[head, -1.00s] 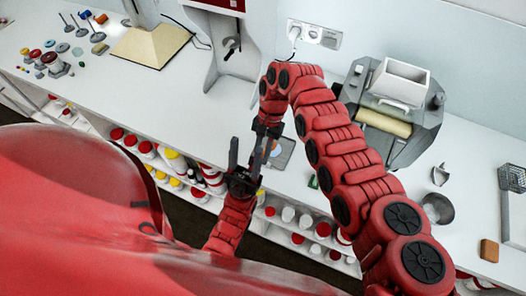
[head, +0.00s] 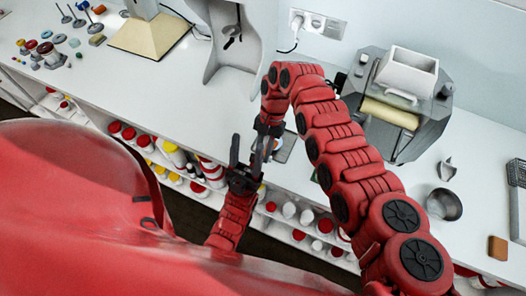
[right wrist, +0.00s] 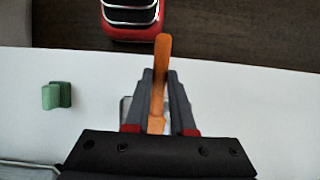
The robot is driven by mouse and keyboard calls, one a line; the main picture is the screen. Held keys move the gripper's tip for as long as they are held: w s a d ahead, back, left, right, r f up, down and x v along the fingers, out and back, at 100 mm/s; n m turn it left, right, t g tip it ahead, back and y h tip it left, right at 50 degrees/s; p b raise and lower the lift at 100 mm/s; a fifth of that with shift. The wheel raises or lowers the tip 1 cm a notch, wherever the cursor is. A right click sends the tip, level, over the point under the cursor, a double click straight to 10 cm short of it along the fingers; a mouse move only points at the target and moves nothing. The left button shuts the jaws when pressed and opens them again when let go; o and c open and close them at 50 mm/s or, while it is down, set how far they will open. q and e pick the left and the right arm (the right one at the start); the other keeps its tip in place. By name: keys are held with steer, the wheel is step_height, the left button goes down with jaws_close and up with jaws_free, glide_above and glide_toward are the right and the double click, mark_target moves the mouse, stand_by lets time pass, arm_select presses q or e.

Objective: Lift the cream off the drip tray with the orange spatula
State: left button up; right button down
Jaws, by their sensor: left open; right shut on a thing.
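The orange spatula (right wrist: 161,70) is between the fingers of my right gripper (right wrist: 161,82) in the right wrist view, its orange end reaching past the fingertips. My right gripper (head: 266,142) is shut on it and points down near the counter's front edge in the head view. My left gripper (head: 245,150) is open and empty, just left of the right one. A small grey tray (head: 286,146), apparently the drip tray, lies on the counter behind the right gripper, mostly hidden. It shows as a pale edge in the right wrist view (right wrist: 126,108). I cannot make out the cream.
A grey machine with a cream-coloured roller (head: 390,113) and white hopper (head: 407,72) stands at the back right. A metal bowl (head: 443,204) and a brown block (head: 498,247) lie farther right. A green block (right wrist: 57,96) sits on the counter. Shelves with bottles run below.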

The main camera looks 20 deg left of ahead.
steer(key=shift+f+b, duration=0.3)
steer(key=shift+f, duration=0.05)
stand_by(1.3)
steer(key=shift+r, duration=0.1)
steer(key=shift+r+p, duration=2.5)
steer(key=shift+r, duration=0.45)
